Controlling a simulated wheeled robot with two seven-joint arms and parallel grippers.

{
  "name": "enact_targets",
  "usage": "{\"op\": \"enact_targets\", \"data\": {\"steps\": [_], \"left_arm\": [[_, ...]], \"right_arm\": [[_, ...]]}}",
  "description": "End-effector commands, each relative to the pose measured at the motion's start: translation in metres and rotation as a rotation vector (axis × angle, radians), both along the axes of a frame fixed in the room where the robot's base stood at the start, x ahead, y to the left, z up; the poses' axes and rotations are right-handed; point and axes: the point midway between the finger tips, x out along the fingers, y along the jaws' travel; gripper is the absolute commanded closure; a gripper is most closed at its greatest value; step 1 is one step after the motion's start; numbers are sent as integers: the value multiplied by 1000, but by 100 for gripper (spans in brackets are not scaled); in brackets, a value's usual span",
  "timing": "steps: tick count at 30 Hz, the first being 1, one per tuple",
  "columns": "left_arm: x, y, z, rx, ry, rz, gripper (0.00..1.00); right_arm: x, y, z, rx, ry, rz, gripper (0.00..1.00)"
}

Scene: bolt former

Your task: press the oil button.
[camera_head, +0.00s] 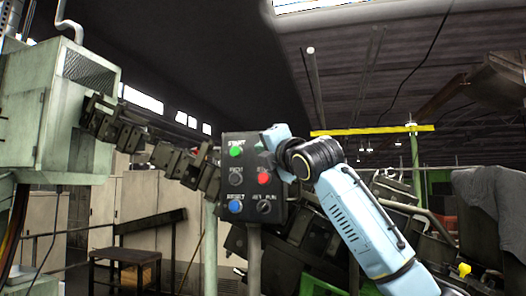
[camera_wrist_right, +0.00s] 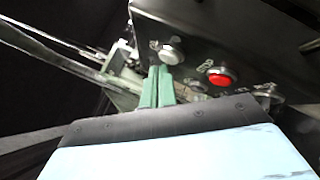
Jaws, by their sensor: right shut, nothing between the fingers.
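A dark control panel (camera_head: 251,191) stands upright on a post in the middle of the head view. Its left column has a green button (camera_head: 236,151), a dark button (camera_head: 236,178) and a blue button (camera_head: 236,206). Its right column has a red button (camera_head: 264,178) above a dark switch (camera_head: 264,206). My right gripper (camera_head: 262,144) is at the panel's upper right and covers the top of that column. In the right wrist view its green fingers (camera_wrist_right: 160,72) are shut and empty, close beside a pale button (camera_wrist_right: 172,54); contact is unclear. I cannot read which label says oil.
In the wrist view the red button (camera_wrist_right: 222,76) is to the right of the pale one. A green machine cabinet (camera_head: 60,105) stands at the left, with a dark chain conveyor (camera_head: 135,132) running toward the panel. A small table (camera_head: 125,258) is at lower left.

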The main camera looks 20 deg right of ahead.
Motion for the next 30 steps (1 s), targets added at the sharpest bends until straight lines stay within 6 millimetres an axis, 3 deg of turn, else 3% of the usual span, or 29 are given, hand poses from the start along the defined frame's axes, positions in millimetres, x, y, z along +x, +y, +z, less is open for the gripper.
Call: {"op": "enact_targets", "data": {"steps": [30], "left_arm": [[0,0,0,0,0,0,64]], "right_arm": [[8,-6,0,0,0,0,100]]}}
